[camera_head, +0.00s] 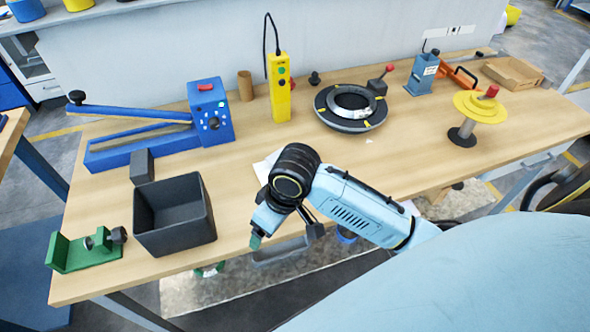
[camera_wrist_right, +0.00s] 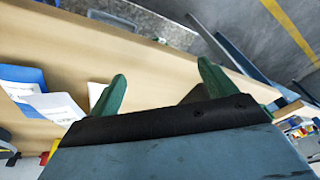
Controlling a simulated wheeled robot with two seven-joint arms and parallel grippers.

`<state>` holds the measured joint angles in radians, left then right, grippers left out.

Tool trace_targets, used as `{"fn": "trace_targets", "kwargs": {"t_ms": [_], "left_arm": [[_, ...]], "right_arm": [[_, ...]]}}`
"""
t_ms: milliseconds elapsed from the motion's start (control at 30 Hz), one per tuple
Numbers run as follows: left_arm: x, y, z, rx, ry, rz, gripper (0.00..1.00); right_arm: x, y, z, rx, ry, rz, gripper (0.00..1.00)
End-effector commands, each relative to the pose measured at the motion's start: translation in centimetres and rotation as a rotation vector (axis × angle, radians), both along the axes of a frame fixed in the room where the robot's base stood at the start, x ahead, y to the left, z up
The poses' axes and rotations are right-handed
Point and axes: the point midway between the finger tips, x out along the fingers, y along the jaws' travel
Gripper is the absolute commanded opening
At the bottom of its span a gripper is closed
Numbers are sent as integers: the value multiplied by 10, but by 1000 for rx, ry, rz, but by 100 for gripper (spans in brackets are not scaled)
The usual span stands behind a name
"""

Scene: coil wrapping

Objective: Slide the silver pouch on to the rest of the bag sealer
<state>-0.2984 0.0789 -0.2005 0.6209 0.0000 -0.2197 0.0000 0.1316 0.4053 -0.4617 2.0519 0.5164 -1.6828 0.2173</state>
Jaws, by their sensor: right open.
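The blue bag sealer (camera_head: 145,147) stands at the back left of the bench, with a long lever and a control box with a red knob. A pale flat piece (camera_head: 262,167), perhaps the silver pouch, lies mid-bench, partly hidden behind my right arm. Pale flat pieces also show at the left in the right wrist view (camera_wrist_right: 58,107); which one is the pouch I cannot tell. My right gripper (camera_head: 256,238) is at the bench's front edge. Its two green fingers (camera_wrist_right: 162,88) are apart with nothing between them. My left gripper is not in view.
A black open bin (camera_head: 174,238), a grey block (camera_head: 142,167) and a green fixture (camera_head: 85,250) stand at the left. A yellow pendant (camera_head: 279,88), a black ring (camera_head: 350,107) and a yellow spool (camera_head: 481,106) stand toward the back and right. The bench's right front is fairly clear.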

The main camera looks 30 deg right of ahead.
Motion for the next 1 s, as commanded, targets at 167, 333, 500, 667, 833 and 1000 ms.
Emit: {"fn": "trace_targets", "kwargs": {"t_ms": [167,333,500,667,833,1000], "left_arm": [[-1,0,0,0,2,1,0],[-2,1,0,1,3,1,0],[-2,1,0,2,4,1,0],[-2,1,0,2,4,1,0],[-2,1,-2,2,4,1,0],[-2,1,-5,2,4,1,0]], "right_arm": [[51,-26,25,-71,58,-7,84],[93,-70,64,-142,130,-89,84],[120,-109,104,-176,180,-195,84],[129,-128,125,-183,203,-255,84],[130,-132,112,-184,214,-269,84],[130,-132,77,-183,214,-269,84]]}}
